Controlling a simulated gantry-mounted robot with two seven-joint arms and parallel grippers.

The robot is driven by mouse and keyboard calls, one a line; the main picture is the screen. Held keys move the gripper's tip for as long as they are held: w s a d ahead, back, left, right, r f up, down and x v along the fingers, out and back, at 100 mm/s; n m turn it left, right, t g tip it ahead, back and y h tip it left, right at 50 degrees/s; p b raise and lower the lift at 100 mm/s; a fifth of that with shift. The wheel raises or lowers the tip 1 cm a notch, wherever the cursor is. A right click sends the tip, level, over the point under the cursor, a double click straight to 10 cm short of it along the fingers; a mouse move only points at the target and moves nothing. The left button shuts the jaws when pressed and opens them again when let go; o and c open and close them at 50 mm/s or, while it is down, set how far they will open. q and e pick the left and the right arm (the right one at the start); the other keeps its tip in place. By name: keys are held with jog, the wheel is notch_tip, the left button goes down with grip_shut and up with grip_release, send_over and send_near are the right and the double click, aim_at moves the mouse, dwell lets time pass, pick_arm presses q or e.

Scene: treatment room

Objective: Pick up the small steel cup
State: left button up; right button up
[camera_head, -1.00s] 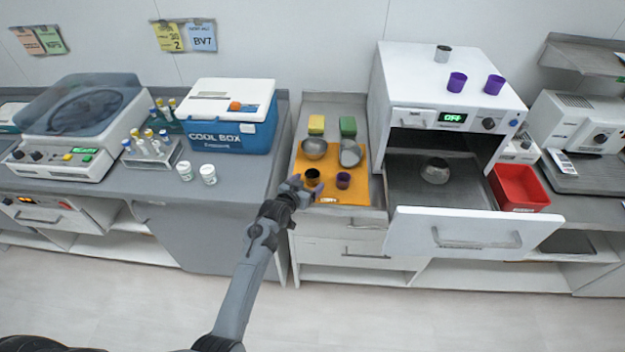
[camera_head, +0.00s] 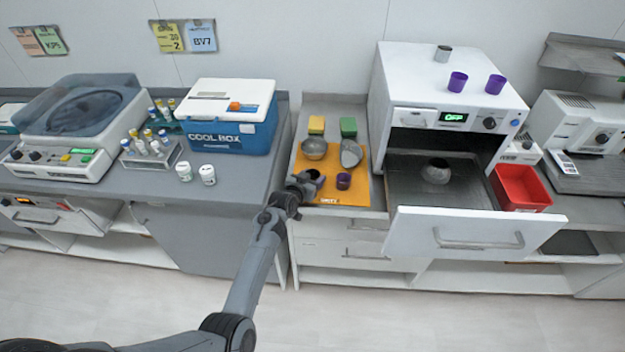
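A small steel cup with a dark inside (camera_head: 314,174) stands near the front left of the orange mat (camera_head: 357,197). My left gripper (camera_head: 304,183) reaches in from the front left, right at this cup, and covers part of it. The fingers are too small and dark to tell whether they are open, or touching or around the cup. Another small steel cup (camera_head: 443,53) stands on top of the white oven (camera_head: 412,80). My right gripper is not in view.
A purple cup (camera_head: 343,181) stands close right of my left gripper. Behind are a steel bowl (camera_head: 314,149), a tilted steel dish (camera_head: 351,154), and yellow (camera_head: 316,124) and green (camera_head: 348,127) sponges. The open oven drawer (camera_head: 470,232) juts out at the right.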

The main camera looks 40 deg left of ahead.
pick_arm(q)
jog(key=c, duration=0.3)
jog(key=shift+c, duration=0.2)
